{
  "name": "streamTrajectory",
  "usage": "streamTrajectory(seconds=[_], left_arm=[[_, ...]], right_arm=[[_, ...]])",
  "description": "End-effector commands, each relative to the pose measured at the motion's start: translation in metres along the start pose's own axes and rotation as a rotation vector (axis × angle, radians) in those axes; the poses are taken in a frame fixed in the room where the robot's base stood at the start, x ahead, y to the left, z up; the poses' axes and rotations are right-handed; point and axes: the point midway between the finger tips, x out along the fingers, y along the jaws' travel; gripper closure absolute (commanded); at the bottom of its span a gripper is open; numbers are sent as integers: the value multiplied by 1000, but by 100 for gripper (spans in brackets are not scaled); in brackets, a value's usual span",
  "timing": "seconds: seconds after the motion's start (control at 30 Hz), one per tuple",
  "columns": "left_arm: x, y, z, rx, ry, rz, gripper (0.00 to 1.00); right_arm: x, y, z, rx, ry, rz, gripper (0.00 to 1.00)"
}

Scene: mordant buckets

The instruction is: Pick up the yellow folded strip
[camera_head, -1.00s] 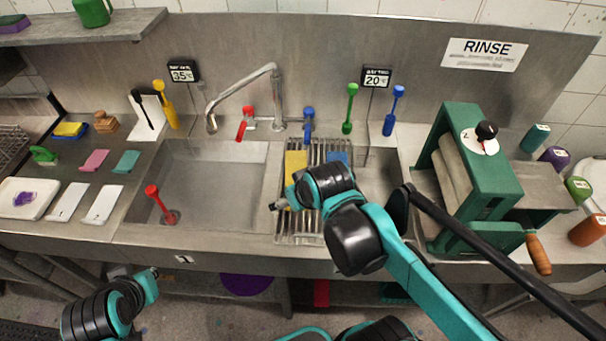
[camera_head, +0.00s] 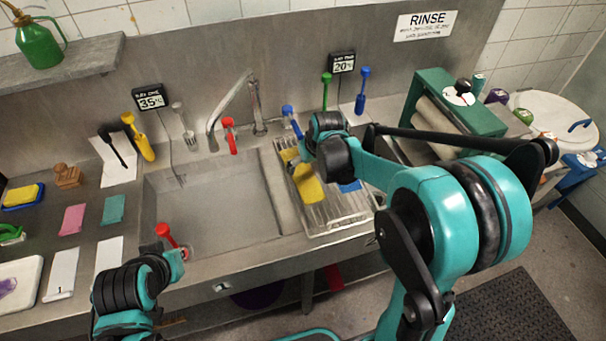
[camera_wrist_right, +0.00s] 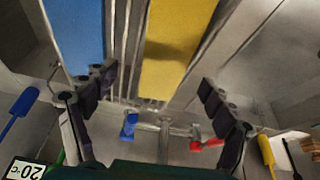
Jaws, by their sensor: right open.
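The yellow folded strip (camera_head: 308,188) lies on the ribbed metal drainer over the sink unit, partly covered by my right arm in the head view. In the right wrist view the yellow strip (camera_wrist_right: 178,45) runs up the middle, beyond the gap between the fingers. My right gripper (camera_wrist_right: 155,98) is open and empty, its two fingers spread to either side of the strip's line. In the head view the right gripper (camera_head: 294,164) is over the strip and partly hidden by its wrist. My left arm's end is at the lower left; its fingers cannot be made out.
A blue strip (camera_head: 350,186) lies beside the yellow one on the drainer (camera_head: 335,208). The empty sink basin (camera_head: 215,195) is to the left. Blue (camera_head: 290,118) and red (camera_head: 229,134) tap handles stand behind. A green roller press (camera_head: 445,100) stands at the right.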

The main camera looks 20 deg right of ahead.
Motion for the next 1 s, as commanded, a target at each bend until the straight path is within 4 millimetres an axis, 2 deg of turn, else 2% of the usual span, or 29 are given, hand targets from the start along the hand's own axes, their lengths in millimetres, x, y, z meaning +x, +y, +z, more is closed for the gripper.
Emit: streamTrajectory(seconds=[0.37, 0.6, 0.67, 0.8, 0.83, 1.0], left_arm=[[18, 0, 13, 0, 0, 0, 100], [18, 0, 12, 0, 0, 0, 100], [18, 0, 12, 0, 0, 0, 100], [18, 0, 12, 0, 0, 0, 100], [18, 0, 12, 0, 0, 0, 100], [18, 0, 12, 0, 0, 0, 100]], right_arm=[[50, -8, 1, 0, 0, 0, 16], [52, -8, 0, 0, 0, 0, 16], [52, -8, 0, 0, 0, 0, 29], [52, -8, 0, 0, 0, 0, 66], [52, -8, 0, 0, 0, 0, 72], [52, -8, 0, 0, 0, 0, 72]])
